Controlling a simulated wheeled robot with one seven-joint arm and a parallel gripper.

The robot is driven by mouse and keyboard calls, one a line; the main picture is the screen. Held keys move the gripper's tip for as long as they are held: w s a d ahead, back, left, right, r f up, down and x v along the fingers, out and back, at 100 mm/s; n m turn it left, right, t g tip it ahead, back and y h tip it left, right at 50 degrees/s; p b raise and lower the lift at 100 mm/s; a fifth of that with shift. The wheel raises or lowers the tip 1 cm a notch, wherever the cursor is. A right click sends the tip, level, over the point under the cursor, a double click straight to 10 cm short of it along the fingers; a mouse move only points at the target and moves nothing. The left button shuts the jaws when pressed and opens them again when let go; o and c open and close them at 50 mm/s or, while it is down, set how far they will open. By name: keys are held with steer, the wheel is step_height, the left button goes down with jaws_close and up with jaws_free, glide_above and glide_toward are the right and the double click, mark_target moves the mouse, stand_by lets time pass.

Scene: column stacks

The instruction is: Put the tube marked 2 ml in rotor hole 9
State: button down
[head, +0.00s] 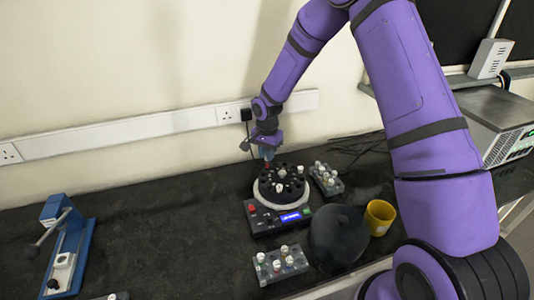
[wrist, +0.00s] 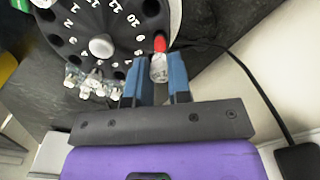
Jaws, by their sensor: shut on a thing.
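My gripper (head: 267,150) is at the back edge of the black rotor (head: 268,192), with its fingers pointing down. In the wrist view my gripper (wrist: 157,85) is shut on a clear tube (wrist: 159,69) with a red cap (wrist: 160,43). The tube lies beside the rotor rim in that view; I cannot tell its height above it. The marking on the tube is not readable. The rotor also shows in the wrist view (wrist: 75,32), with white numbers around a pale central knob (wrist: 101,46). I cannot pick out hole 9 with certainty.
The centrifuge body (head: 262,222) has a lit blue display. A tube rack (head: 327,181) stands to its right and another (head: 280,264) in front. A dark rounded lid (head: 337,235) and a yellow mug (head: 380,216) are at right. A blue device (head: 65,245) is far left. The mat between is clear.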

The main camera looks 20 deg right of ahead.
steer(key=shift+f, duration=1.85)
stand_by(0.8)
steer(key=c, duration=0.7)
jaws_free()
steer(key=shift+o, duration=0.2)
steer(key=shift+r, duration=3)
